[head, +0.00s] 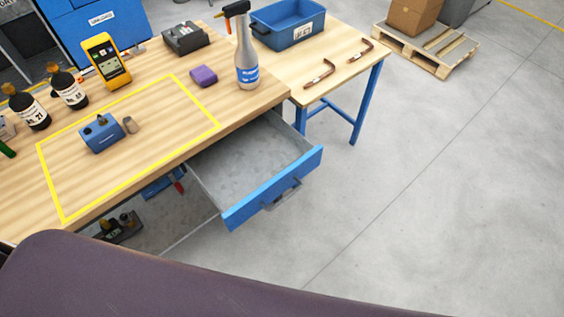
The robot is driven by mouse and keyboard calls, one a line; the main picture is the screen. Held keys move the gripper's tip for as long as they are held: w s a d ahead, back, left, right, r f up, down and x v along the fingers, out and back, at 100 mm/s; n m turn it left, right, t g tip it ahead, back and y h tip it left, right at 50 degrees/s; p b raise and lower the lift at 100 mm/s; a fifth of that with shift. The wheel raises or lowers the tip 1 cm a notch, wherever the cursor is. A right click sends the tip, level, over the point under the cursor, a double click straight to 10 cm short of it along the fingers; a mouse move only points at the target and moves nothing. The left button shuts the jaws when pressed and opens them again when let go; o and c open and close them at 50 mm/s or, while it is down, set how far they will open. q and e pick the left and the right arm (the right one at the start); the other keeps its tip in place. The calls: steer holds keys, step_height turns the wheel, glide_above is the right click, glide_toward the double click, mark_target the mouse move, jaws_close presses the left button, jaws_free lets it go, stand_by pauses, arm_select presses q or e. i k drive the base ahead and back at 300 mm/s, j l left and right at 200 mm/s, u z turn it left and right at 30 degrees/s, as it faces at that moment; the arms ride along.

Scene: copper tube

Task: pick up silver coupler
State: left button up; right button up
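A small grey, silver-looking cylindrical piece (130,125), which looks like the silver coupler, sits on the wooden workbench (150,92). It is inside the yellow taped rectangle (196,97), just right of a small blue block-shaped device (102,134) with dark knobs. The piece is too small to make out in detail. Neither my left nor my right gripper shows in the head view.
A blue-fronted drawer (272,190) stands open below the bench edge. Bottles (30,110), a yellow meter (106,62), a purple item (203,76) and a spray bottle (247,70) surround the rectangle. A side table holds a blue bin (290,30) and copper tubes (319,73).

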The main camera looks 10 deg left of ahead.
mark_target(129, 125)
steer(key=u, duration=1.75)
steer(key=i+j+z, duration=0.2)
steer(key=j, duration=0.15)
steer(key=i+j+z, duration=0.2)
steer(key=j, duration=0.2)
steer(key=i+j+z, duration=0.2)
steer(key=j, duration=0.2)
steer(key=k+l, duration=0.05)
steer(key=k, duration=0.05)
